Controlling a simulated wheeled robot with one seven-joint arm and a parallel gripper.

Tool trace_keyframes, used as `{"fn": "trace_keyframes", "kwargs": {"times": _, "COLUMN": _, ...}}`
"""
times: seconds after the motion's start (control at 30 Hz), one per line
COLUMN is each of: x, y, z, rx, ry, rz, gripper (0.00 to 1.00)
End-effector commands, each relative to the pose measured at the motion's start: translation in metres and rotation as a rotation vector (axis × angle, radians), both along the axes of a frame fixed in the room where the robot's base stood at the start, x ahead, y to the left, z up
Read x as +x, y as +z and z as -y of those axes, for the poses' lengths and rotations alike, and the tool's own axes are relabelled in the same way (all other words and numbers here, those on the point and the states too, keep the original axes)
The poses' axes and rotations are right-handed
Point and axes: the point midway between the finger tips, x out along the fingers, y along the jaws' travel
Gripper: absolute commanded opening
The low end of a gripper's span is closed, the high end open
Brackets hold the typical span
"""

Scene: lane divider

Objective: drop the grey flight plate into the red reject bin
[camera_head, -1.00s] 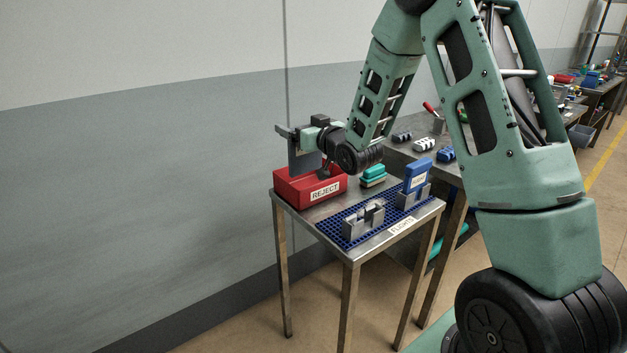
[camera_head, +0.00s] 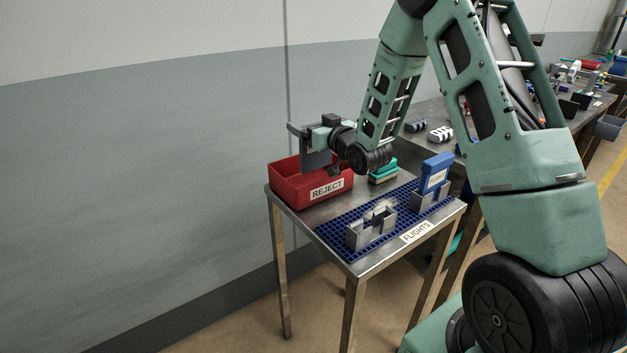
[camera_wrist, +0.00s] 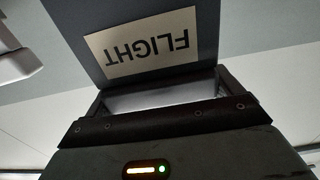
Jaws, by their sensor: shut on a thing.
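The grey flight plate (camera_head: 315,163) is held upright in my gripper (camera_head: 312,138) over the red reject bin (camera_head: 288,187). Its lower end reaches to about the bin's rim in the head view; how deep it sits is hard to tell. In the wrist view the grey plate (camera_wrist: 205,58) carries a pale label reading FLIGHT, upside down, and its end is at my jaws (camera_wrist: 160,98). The bin stands at the left back of the small metal table (camera_head: 365,268), with a REJECT label on its front. Its inside is mostly hidden.
A blue mat (camera_head: 340,240) holds a grey empty-looking stand (camera_head: 370,228) and another stand with a blue plate (camera_head: 436,172). Teal and cream blocks (camera_head: 383,174) lie right of the bin. The wall is close behind the table. A longer bench (camera_head: 435,115) stands behind at right.

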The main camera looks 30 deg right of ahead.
Motion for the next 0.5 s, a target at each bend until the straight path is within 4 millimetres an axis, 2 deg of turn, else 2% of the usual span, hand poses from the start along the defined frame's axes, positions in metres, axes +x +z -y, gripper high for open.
{"fn": "trace_keyframes", "kwargs": {"times": 0.03, "x": 0.000, "y": -0.009, "z": 0.000, "rx": 0.000, "ry": 0.000, "rz": 0.000, "gripper": 0.48}}
{"fn": "trace_keyframes", "kwargs": {"times": 0.3, "x": 0.000, "y": -0.040, "z": 0.000, "rx": 0.000, "ry": 0.000, "rz": 0.000, "gripper": 0.48}}
{"fn": "trace_keyframes", "kwargs": {"times": 0.5, "x": 0.000, "y": -0.048, "z": 0.000, "rx": 0.000, "ry": 0.000, "rz": 0.001, "gripper": 0.48}}
